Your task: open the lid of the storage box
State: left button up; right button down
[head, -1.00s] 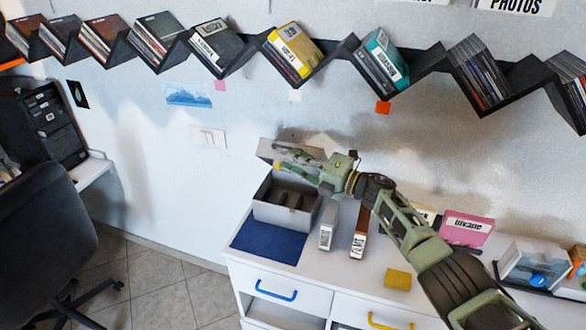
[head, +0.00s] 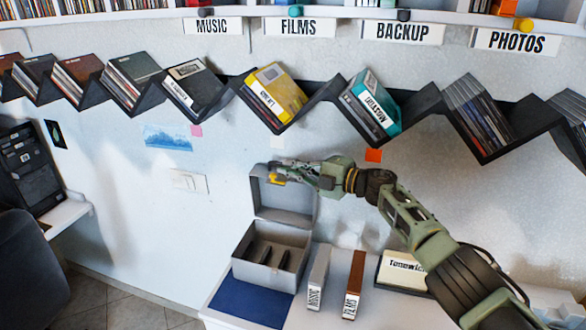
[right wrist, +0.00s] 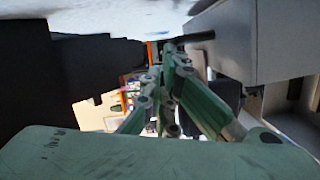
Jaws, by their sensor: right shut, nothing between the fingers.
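The grey storage box (head: 246,274) stands on the white cabinet with its lid (head: 283,205) raised roughly upright at the back. Dark dividers show inside the open box. My right gripper (head: 275,174) is shut and empty at the upper part of the raised lid; I cannot tell if it touches it. In the right wrist view my right gripper's green fingers (right wrist: 168,65) are close together, beside a grey surface on the right. My left gripper is not in view.
A blue mat (head: 250,303) lies in front of the box. A zigzag disc shelf (head: 330,95) runs along the wall above.

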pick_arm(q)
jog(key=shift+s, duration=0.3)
